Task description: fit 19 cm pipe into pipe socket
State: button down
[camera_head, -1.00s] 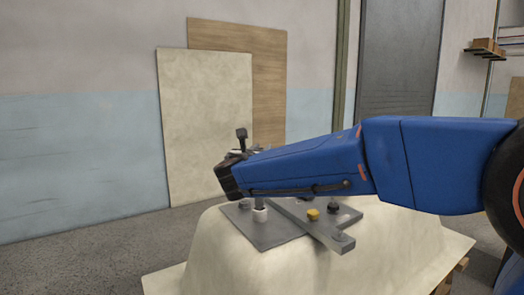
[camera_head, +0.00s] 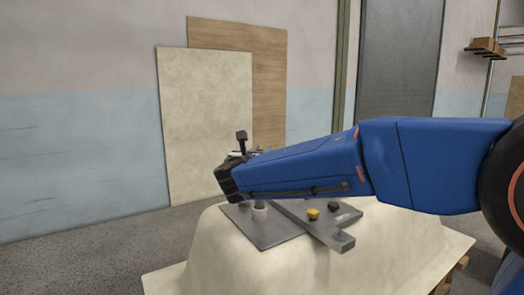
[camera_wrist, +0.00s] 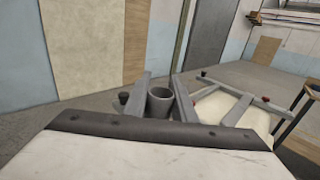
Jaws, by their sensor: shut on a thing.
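My gripper (camera_head: 236,188) is low over the grey plate on top of the pale tub shell, at the left end of my blue arm. In the wrist view, its two grey fingers close on the sides of a grey hollow pipe (camera_wrist: 160,103), whose open upper end shows. In the head view, a short grey length of the pipe (camera_head: 260,203) shows below the arm. A whitish round pipe socket (camera_head: 260,213) stands on the plate directly under it. The pipe looks upright and in line with the socket. I cannot tell whether its lower end is inside the socket.
The grey plate (camera_head: 270,239) lies on the pale tub shell (camera_head: 225,262). A grey bar (camera_head: 325,233) crosses its right side. A yellow knob (camera_head: 313,214) and a black knob (camera_head: 333,206) stand beside the bar. Pale and wooden panels lean on the wall behind.

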jog(key=shift+f, duration=1.9)
jog(key=c, duration=1.4)
grip_release()
jog(key=shift+s, duration=0.1)
jog(key=s+a, duration=0.3)
jog(key=s, duration=1.4)
jog(key=shift+a, duration=0.15)
